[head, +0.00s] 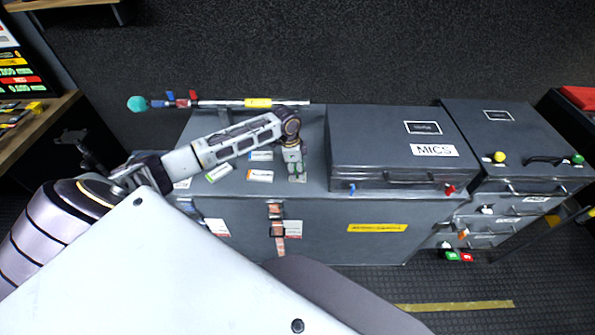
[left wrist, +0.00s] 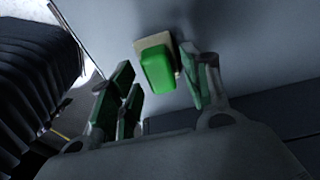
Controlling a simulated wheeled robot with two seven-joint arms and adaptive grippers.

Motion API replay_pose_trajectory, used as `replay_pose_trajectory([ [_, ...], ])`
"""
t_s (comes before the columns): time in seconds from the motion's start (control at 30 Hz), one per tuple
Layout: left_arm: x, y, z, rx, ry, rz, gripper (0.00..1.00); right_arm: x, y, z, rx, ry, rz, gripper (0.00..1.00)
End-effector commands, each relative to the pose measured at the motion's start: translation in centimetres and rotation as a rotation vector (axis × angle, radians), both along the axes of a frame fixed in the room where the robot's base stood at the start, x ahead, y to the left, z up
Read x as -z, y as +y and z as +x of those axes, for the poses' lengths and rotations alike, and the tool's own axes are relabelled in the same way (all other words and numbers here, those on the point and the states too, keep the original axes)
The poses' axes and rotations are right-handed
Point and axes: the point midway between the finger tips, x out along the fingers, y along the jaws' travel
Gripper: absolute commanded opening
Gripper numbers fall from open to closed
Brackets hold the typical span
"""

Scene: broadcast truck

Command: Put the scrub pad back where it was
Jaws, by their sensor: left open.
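In the left wrist view a bright green block with a tan edge (left wrist: 157,68), which looks like the scrub pad, lies against a plain grey surface. My left gripper (left wrist: 163,82) is open, with its green-padded fingers on either side of the block; I cannot tell whether they touch it. In the head view my left gripper (head: 296,172) points down over the top of the long grey case (head: 313,183), just left of the MICS case. The pad cannot be made out in the head view. My right gripper is not in view.
The MICS case (head: 380,155) stands close right of the gripper. A grey drawer unit (head: 520,150) is further right. A rod with a yellow label (head: 258,103) runs along the back. Several label cards (head: 260,175) lie left of the gripper. A desk (head: 45,125) is at far left.

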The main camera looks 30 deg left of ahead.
Motion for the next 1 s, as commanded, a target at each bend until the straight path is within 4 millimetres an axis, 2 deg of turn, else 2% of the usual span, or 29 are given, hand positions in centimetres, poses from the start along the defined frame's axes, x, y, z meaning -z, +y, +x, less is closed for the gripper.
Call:
replay_pose_trajectory([
  [0.6,-8.6,1.1,-0.6,-0.001,-0.002,0.001,0.48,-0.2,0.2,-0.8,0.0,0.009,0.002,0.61],
  [0.8,-10.3,1.3,-0.8,-0.001,0.0,-0.001,0.48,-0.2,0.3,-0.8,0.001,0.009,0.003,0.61],
  [1.0,-10.8,1.4,-0.8,-0.001,0.001,-0.001,0.48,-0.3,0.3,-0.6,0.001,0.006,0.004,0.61],
])
